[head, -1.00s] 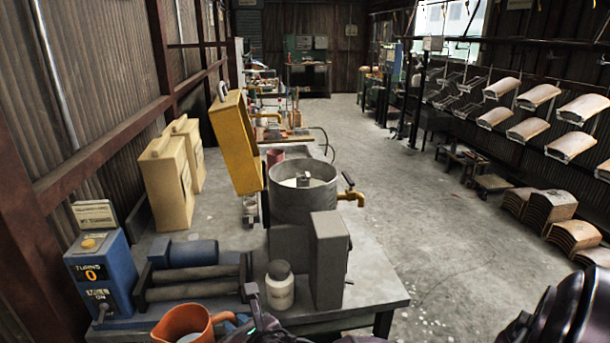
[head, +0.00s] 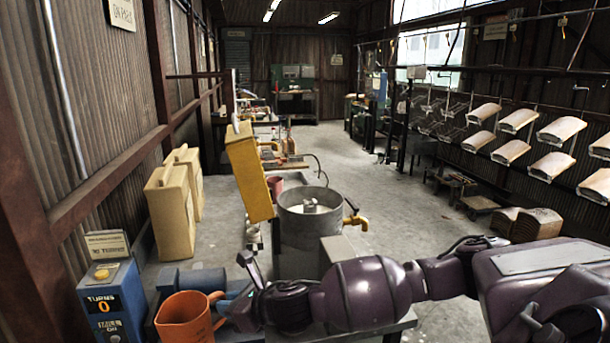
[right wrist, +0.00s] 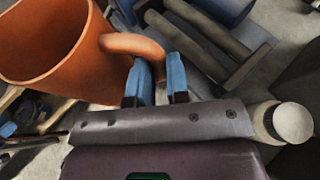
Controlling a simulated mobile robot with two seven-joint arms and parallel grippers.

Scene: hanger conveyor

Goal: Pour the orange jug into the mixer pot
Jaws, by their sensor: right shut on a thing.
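The orange jug (head: 186,318) is at the lower left in the head view, upright, its handle toward my right gripper. It fills the upper left of the right wrist view (right wrist: 45,45). My right gripper (head: 228,308) is shut on the jug's handle; its blue fingers (right wrist: 160,82) show at the handle in the right wrist view. The mixer pot (head: 308,222) is a grey open-topped drum farther back, right of the jug, with pale contents and a yellow tap. The jug is apart from it. My left gripper is not in view.
A yellow box (head: 248,172) stands tilted left of the pot. Cream cases (head: 172,205) stand by the wall. Rollers (right wrist: 200,40) and a white bottle (right wrist: 290,122) lie near my right gripper.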

